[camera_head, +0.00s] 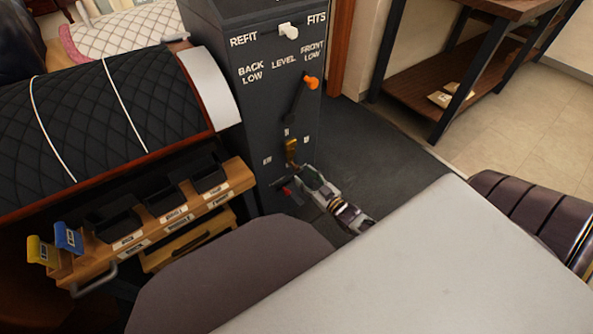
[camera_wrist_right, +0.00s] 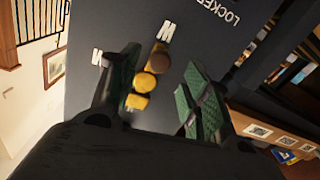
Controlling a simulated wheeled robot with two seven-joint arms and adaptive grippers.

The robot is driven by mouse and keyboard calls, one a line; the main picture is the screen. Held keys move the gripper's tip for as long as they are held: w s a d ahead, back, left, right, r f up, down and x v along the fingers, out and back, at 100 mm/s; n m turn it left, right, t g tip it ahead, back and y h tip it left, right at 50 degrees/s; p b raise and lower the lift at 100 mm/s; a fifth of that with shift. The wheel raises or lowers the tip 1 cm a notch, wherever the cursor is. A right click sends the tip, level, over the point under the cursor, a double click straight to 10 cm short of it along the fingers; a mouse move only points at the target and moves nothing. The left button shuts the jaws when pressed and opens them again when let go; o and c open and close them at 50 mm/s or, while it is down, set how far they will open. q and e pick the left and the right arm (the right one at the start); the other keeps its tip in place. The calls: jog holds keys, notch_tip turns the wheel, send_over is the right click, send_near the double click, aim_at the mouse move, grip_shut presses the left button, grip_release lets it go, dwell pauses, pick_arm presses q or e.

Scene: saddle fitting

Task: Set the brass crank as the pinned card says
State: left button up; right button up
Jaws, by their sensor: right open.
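The brass crank (camera_head: 291,150) is on the front of the dark cabinet (camera_head: 262,110), below the orange-knobbed lever. In the right wrist view the crank (camera_wrist_right: 147,84) shows as rounded brass parts between my green-padded fingers. My right gripper (camera_head: 293,181) is open, just below the crank in the head view. The wrist view (camera_wrist_right: 162,68) shows gaps beside the brass, with no clear grip. Small white marks surround the crank, too small to read in the head view. I cannot make out a pinned card. My left gripper is out of view.
The orange-knobbed lever (camera_head: 305,92) tilts up toward FRONT LOW. A white knob (camera_head: 288,31) sits between REFIT and FITS. A wooden rack (camera_head: 160,222) with dark bins and a quilted black saddle panel (camera_head: 110,110) stand left.

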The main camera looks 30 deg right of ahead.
aim_at(298, 170)
jog(key=shift+w+a+b, duration=0.2)
jog(key=shift+w+b, duration=0.3)
jog(key=shift+w, duration=1)
jog(key=shift+w+a+b, duration=0.2)
jog(key=shift+w+b, duration=0.3)
jog(key=shift+w, duration=0.95)
grip_shut()
